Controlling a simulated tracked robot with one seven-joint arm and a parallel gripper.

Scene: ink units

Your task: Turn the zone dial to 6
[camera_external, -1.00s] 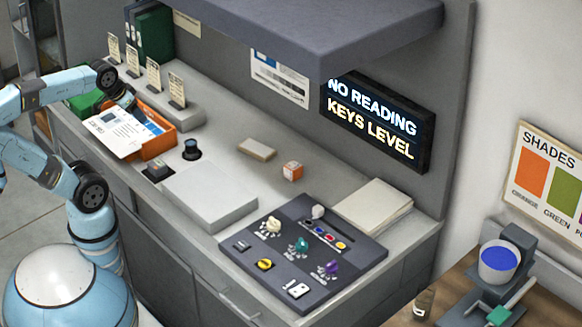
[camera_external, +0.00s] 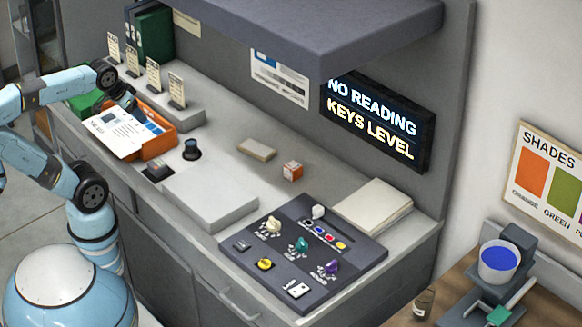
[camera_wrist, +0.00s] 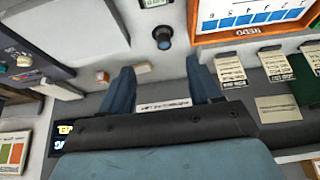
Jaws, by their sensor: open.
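The dark control panel (camera_external: 345,268) lies on the counter at the lower middle right. It carries a cream dial (camera_external: 273,225), a teal dial (camera_external: 302,243), a purple dial (camera_external: 332,265) and a yellow knob (camera_external: 264,264). Their labels are too small to read, so I cannot tell which is the zone dial or where it points. In the wrist view, part of the panel (camera_wrist: 35,45) shows at the upper left with the cream dial (camera_wrist: 24,60). My gripper (camera_wrist: 163,84) is open and empty, over the counter's far left by the orange tray, well away from the panel.
The orange tray (camera_external: 160,144) holds papers. A grey box (camera_external: 210,198), a dark round knob (camera_external: 191,148), a beige block (camera_external: 257,149) and an orange-white cube (camera_external: 292,171) lie between tray and panel. A screen (camera_external: 375,120) reads "NO READING KEYS LEVEL". A shelf (camera_external: 320,30) overhangs the counter.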

